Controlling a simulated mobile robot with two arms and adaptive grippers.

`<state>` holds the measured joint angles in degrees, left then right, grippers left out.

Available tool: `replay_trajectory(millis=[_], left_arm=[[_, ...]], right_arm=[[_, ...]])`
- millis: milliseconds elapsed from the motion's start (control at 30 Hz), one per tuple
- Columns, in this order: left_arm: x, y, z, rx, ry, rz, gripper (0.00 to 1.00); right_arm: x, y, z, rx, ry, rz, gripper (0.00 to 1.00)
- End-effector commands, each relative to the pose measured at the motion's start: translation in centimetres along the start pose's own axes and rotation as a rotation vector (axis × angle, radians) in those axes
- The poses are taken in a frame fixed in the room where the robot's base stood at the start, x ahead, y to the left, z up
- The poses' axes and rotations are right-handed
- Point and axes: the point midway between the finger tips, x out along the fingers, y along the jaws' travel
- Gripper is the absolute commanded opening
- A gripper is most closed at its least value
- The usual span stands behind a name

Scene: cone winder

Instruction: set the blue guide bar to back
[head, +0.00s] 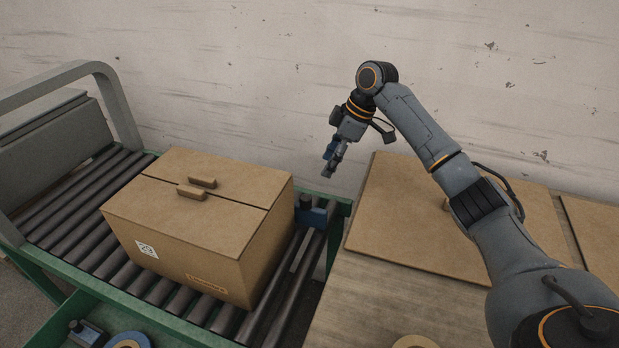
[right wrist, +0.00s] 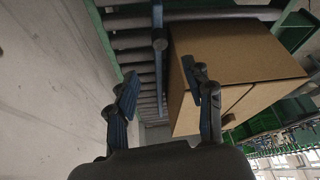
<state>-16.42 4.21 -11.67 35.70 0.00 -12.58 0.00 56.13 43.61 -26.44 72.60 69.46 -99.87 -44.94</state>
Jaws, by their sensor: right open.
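A blue block (head: 313,214), which looks like part of the blue guide bar, sits at the right end of the roller conveyor beside the box. In the right wrist view a thin bluish bar (right wrist: 159,76) with a round knob at its end runs across the rollers, beside the box. Most of the bar is hidden behind the box in the head view. My right gripper (head: 329,168) hangs above the conveyor's far right corner, apart from the block. My left gripper is not in view.
A closed cardboard box (head: 200,222) stands on the rollers (head: 75,210). A green frame (head: 338,235) edges the conveyor. A wooden table (head: 375,305) with flat cardboard (head: 410,205) is at the right, and a wall (head: 240,80) rises behind. A grey guard (head: 115,100) stands at the left.

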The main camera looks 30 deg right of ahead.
Motion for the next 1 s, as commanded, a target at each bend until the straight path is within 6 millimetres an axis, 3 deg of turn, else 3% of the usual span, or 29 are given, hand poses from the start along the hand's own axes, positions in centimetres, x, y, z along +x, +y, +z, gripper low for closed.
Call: replay_trajectory(millis=[100,200,700,1000], left_arm=[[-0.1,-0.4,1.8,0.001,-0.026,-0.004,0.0],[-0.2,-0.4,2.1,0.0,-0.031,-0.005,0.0],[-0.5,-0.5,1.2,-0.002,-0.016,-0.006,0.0],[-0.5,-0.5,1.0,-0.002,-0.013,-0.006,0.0]], right_arm=[[0.6,-0.1,0.0,0.0,-0.001,-0.002,0.52],[1.8,-0.1,0.0,0.0,-0.002,-0.003,0.52],[11.6,-0.1,0.0,0.001,-0.002,-0.003,0.52],[13.8,0.0,0.0,0.0,-0.001,0.0,0.52]])
